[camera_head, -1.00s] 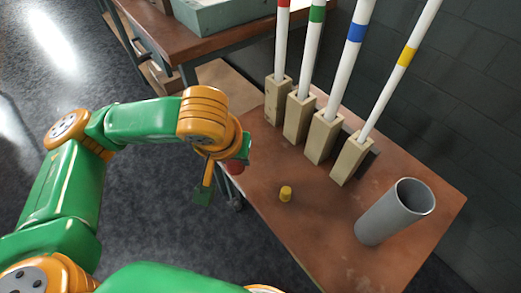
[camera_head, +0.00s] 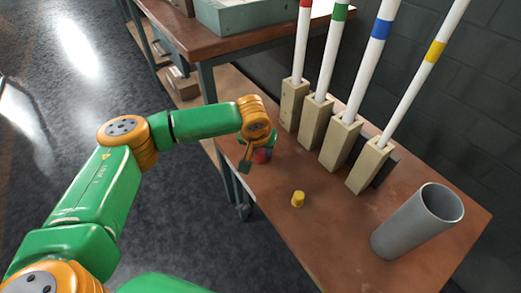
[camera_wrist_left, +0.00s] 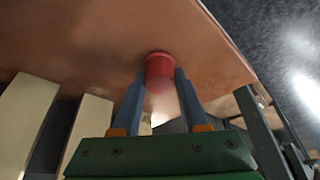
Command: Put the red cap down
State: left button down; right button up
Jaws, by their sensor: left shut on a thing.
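The red cap (camera_wrist_left: 159,70) is between the two fingers of my left gripper (camera_wrist_left: 160,88) in the left wrist view. In the head view the red cap (camera_head: 262,156) shows partly behind the gripper (camera_head: 252,158), at the left part of the brown table top (camera_head: 330,235). My left gripper is shut on it. The cap is at or just above the table; I cannot tell whether it touches. My right gripper is not in view.
A yellow cap (camera_head: 298,199) stands on the table to the right of my gripper. Several wooden blocks (camera_head: 315,122) hold upright tubes with coloured bands behind it. A grey cylinder (camera_head: 412,222) stands at the right. The table's left edge is close to my gripper.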

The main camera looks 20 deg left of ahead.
pick_arm(q)
jog(key=shift+f, duration=0.1)
jog(key=shift+c, duration=2.2)
grip_release()
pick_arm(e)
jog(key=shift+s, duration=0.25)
pick_arm(q)
jog(key=p+v, duration=0.3)
jog(key=v, duration=0.9)
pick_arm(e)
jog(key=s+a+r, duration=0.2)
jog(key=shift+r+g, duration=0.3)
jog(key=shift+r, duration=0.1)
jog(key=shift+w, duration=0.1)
